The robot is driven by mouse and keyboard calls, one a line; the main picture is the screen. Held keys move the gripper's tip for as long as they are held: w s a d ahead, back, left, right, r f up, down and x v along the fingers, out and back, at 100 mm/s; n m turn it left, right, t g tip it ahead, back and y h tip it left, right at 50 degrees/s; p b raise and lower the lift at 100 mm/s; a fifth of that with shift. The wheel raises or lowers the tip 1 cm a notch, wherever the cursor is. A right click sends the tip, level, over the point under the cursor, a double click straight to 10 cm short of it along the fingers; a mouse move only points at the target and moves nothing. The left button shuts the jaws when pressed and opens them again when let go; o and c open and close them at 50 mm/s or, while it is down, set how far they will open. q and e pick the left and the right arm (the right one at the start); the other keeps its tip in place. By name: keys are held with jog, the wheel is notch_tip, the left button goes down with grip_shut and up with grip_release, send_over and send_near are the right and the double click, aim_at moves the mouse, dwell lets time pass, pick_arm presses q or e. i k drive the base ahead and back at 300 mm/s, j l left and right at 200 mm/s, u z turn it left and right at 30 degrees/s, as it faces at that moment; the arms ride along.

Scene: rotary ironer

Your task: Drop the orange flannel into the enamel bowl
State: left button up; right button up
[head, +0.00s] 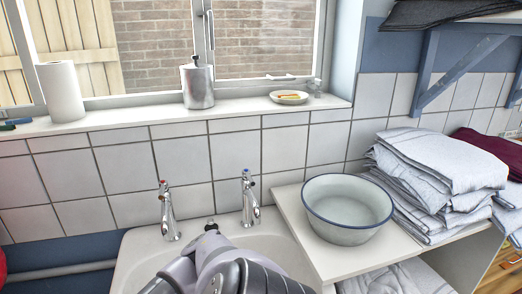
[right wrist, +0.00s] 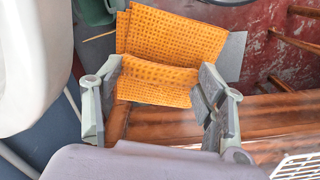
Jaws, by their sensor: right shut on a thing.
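The enamel bowl (head: 345,234), white with a blue rim, stands upright on the white counter right of the sink in the head view. It looks empty inside. The orange flannel (right wrist: 172,42), waffle-textured and folded, shows in the right wrist view. My right gripper (right wrist: 160,98) is shut on it, with the near part of the cloth between the fingers and the rest reaching beyond them. The flannel does not show in the head view. A part of my own arm covers the front of the sink there. My left gripper is not in view.
Two taps (head: 168,212) (head: 249,200) stand behind the sink (head: 140,250), left of the bowl. Folded grey linen (head: 440,165) is stacked close on the bowl's right. In the right wrist view, brown wooden bars (right wrist: 270,112) lie below the gripper.

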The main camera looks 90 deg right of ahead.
aim_at(341, 219)
jog(key=k+z, duration=0.15)
jog(key=k, duration=0.3)
jog(key=k+l+z, duration=0.1)
jog(key=k, duration=0.35)
jog(key=k+l+z, duration=0.15)
jog(key=k, duration=0.3)
jog(key=l, duration=0.1)
